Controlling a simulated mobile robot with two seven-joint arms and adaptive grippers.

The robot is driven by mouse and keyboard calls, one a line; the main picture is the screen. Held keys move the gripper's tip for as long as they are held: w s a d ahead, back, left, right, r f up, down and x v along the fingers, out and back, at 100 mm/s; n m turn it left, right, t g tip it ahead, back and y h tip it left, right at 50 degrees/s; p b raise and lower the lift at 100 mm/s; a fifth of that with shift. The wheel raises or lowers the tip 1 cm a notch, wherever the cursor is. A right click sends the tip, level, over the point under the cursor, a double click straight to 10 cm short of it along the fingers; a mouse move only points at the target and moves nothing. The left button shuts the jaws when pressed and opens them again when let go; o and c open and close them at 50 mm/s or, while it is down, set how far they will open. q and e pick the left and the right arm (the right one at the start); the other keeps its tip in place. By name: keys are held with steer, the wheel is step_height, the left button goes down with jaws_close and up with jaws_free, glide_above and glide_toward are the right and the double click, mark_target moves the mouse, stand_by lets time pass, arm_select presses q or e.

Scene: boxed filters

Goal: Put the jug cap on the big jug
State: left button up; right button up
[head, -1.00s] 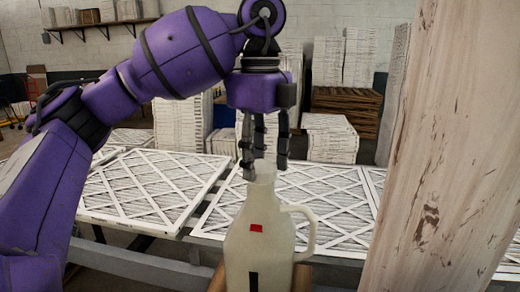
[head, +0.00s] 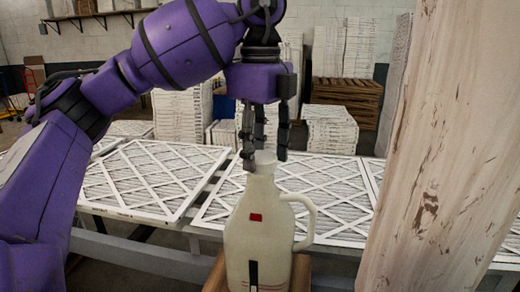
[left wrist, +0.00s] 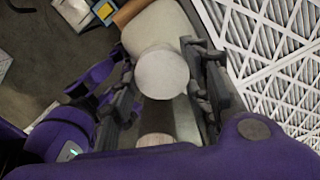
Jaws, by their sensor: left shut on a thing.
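The big jug (head: 258,235) is off-white, with a side handle and a small red mark, and stands upright low in the middle of the head view. My left gripper (head: 265,163) points down just above its mouth. The gripper is shut on the white round jug cap (left wrist: 162,73), which shows between the fingers in the left wrist view. The jug (left wrist: 160,22) shows partly behind the cap there. In the head view the cap is mostly hidden by the fingers; I cannot tell whether it touches the jug's mouth. My right gripper is out of view.
Flat white-framed filters (head: 150,180) lie on a grey rack behind the jug. A scuffed pale post-like surface (head: 435,150) blocks the right side. Brown material (head: 301,272) lies beside the jug's base. Filter stacks (head: 331,132) stand farther back.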

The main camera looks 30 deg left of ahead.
arm_select(q)
steer(key=shift+f, duration=0.25)
stand_by(0.3)
steer(key=shift+f, duration=0.75)
steer(key=shift+f, duration=0.4)
stand_by(0.5)
steer(key=o, duration=0.8)
steer(key=shift+o, duration=0.6)
steer(key=o, duration=0.5)
steer(key=shift+c, duration=0.2)
steer(key=shift+r, duration=4)
